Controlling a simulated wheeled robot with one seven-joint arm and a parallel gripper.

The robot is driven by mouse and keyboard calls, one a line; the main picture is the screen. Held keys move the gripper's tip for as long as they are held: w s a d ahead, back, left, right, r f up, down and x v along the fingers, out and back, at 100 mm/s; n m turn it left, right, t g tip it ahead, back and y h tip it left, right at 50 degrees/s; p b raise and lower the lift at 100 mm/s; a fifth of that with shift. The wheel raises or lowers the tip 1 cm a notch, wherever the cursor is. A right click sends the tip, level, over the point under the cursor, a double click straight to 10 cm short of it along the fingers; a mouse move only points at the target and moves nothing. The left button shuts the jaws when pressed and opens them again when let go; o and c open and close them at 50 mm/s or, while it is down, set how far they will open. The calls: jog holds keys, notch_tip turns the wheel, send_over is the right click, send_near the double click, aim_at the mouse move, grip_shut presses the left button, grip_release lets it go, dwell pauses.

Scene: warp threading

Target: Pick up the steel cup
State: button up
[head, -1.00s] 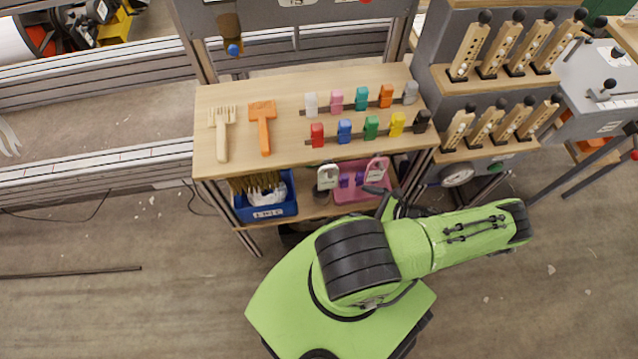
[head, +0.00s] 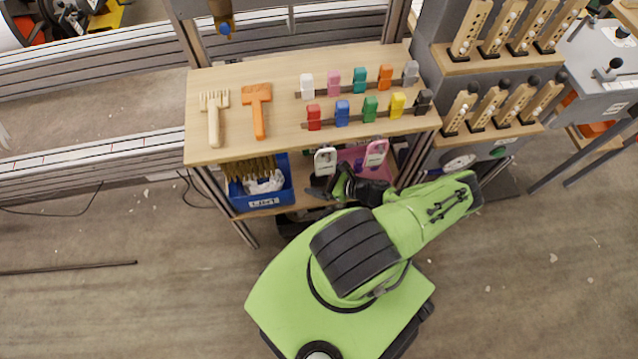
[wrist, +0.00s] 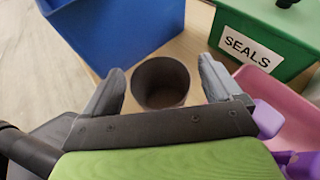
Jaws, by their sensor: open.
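The steel cup (wrist: 160,82) is a dark grey, open-topped cylinder standing upright on a wooden shelf in the wrist view. It looks empty. My gripper (wrist: 160,70) is open, with one grey finger at the left of the cup and one at the right in that view. I cannot tell whether either finger touches it. In the head view my gripper (head: 333,186) is at the lower shelf between the blue bin and the pink bin. I cannot make out the cup there; my gripper and arm cover that spot.
A blue bin (head: 281,203) and a pink bin (head: 352,154) flank the shelf spot. A green box labelled SEALS (wrist: 262,42) stands behind the cup.

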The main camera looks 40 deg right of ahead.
jog(key=c, duration=1.1)
jog(key=shift+r, duration=0.1)
